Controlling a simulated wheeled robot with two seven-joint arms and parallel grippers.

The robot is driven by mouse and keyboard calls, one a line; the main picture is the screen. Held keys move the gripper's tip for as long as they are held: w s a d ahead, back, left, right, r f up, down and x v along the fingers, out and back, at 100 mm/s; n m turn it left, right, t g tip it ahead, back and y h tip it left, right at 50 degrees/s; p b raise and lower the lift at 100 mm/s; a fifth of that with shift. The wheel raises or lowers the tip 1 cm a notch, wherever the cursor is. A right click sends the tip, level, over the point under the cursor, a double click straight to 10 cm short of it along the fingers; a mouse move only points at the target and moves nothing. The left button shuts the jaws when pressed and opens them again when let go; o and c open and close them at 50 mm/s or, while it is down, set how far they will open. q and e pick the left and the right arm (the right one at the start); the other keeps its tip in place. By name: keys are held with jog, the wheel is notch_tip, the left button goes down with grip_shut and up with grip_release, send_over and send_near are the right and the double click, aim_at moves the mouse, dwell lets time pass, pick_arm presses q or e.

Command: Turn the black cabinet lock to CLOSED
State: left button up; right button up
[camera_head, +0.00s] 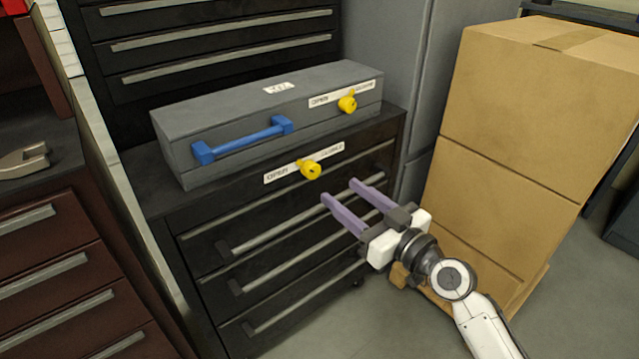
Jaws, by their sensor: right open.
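The black cabinet (205,245) stands in the middle with several drawers. Its yellow lock knob (310,169) sits on the upper front, over a white label strip (280,175) reading OPEN at the left; the word at the right is partly covered and blurred. My right gripper (338,191) is open and empty, with two purple fingers in front of the cabinet's drawers. The fingers point up and left, just below and right of the knob, apart from it in the picture. My left gripper is not in view.
A grey box (240,105) with a blue handle (243,140) and a second yellow knob (348,103) sits on the cabinet. Stacked cardboard boxes (520,130) stand at the right. A red-brown drawer cabinet (60,250) is at the left. Some floor (385,325) is clear.

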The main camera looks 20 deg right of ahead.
aim_at(315, 173)
jog(key=x, duration=0.8)
jog(key=shift+w+a+f, duration=0.1)
jog(key=shift+w+a, duration=0.1)
jog(key=shift+w, duration=0.1)
jog(key=c, duration=1)
jog(key=shift+c, duration=0.2)
